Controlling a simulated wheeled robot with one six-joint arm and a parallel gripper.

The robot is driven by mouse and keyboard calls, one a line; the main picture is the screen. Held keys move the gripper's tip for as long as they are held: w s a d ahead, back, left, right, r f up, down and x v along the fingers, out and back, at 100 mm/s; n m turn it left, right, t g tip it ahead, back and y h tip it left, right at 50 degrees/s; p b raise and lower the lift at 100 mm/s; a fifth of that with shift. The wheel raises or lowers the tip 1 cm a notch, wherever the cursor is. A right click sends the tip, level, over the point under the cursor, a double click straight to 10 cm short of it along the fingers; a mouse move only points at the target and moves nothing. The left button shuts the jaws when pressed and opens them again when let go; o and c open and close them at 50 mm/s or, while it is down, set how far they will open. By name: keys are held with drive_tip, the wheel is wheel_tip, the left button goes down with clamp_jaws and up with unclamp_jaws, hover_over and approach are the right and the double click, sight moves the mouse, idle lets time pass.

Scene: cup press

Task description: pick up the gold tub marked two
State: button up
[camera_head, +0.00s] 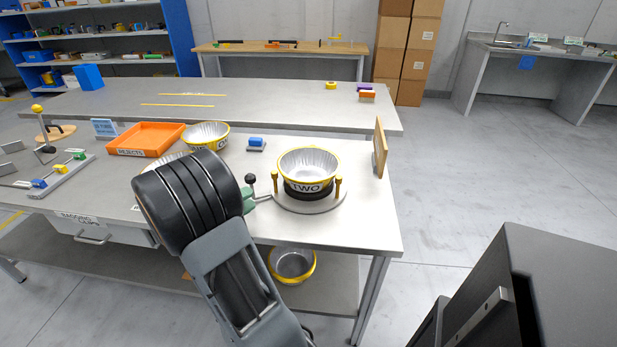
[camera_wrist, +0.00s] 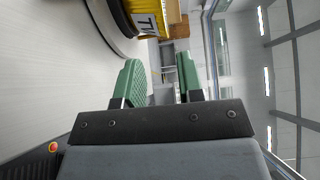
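The gold tub marked TWO (camera_head: 309,163) has a silver inside and sits upright on a dark ring on the round grey base (camera_head: 310,206), between two gold posts. Its yellow wall and part of its label show at the top of the wrist view (camera_wrist: 151,20). My gripper (camera_wrist: 160,82) has green fingers, apart with nothing between them. In the head view a green fingertip (camera_head: 248,198) shows left of the tub, near a black-knobbed lever; my arm hides the rest. The tub is outside the fingers, and I see no contact.
Another gold tub (camera_head: 206,136) stands behind my arm, by an orange rejects tray (camera_head: 146,139). A gold-rimmed tub (camera_head: 292,264) is on the lower shelf.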

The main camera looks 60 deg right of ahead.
sight(287, 177)
drive_tip(key=x, duration=1.2)
drive_tip(key=shift+s+d+r, duration=0.2)
drive_tip(key=shift+s+d, duration=0.05)
drive_tip(key=shift+d, duration=0.1)
clamp_jaws()
